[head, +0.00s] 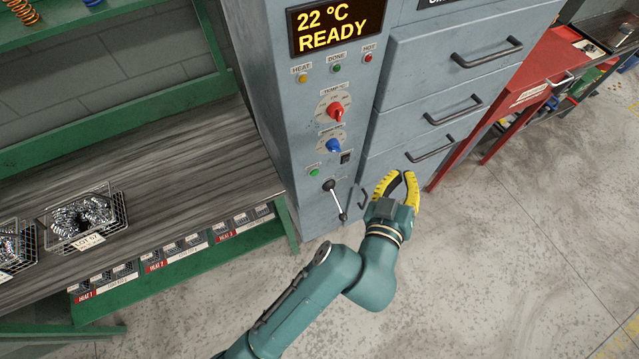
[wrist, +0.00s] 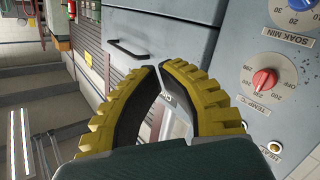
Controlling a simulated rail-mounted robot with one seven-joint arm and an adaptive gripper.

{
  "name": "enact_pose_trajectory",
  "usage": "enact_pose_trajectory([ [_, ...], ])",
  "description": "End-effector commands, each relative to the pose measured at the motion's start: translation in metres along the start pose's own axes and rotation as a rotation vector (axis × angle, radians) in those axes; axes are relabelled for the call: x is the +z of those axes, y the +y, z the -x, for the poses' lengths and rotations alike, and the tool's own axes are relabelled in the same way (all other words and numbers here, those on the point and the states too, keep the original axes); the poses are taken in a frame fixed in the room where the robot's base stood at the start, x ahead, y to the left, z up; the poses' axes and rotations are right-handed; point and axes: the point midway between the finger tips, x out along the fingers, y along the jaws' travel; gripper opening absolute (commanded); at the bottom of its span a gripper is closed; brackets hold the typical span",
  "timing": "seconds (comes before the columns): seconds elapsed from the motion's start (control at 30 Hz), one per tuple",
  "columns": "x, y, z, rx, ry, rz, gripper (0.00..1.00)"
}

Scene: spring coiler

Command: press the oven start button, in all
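The oven's grey control column (head: 280,110) stands upright in the head view, with a lit display (head: 337,27) reading "22 °C READY". A small green button (head: 314,172) sits low on the panel, left of a black rocker switch (head: 345,157); its label is too small to read. A red temperature knob (head: 335,110) and a blue soak knob (head: 333,146) are above. My gripper (head: 399,174) is right of the panel, in front of the lower drawers. Its yellow fingers curve together, tips almost meeting in the wrist view (wrist: 158,67), with nothing held. The green button is not visible in the wrist view.
A black-handled lever (head: 335,199) juts from the column below the button. Drawers with dark handles (head: 430,150) are to the right, then a red cabinet (head: 535,80). A bench (head: 150,170) with wire baskets (head: 85,216) is at left. Open floor lies at right.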

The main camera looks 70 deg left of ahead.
Motion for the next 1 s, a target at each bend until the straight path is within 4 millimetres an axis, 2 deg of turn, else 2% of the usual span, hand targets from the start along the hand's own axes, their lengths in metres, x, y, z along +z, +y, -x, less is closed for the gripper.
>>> enact_pose_trajectory([
  [0.03, 0.036, -0.036, -0.008, -0.048, -0.005, 0.008, 0.00],
  [0.2, 0.106, -0.128, -0.020, -0.182, -0.005, 0.045, 0.00],
  [0.3, 0.135, -0.169, -0.020, -0.239, -0.002, 0.064, 0.00],
  [0.4, 0.153, -0.194, -0.019, -0.274, 0.000, 0.075, 0.00],
  [0.5, 0.159, -0.204, -0.018, -0.289, 0.001, 0.080, 0.00],
  [0.83, 0.157, -0.205, -0.018, -0.292, 0.000, 0.082, 0.00],
  [1.0, 0.150, -0.211, -0.025, -0.294, 0.000, 0.081, 0.00],
])
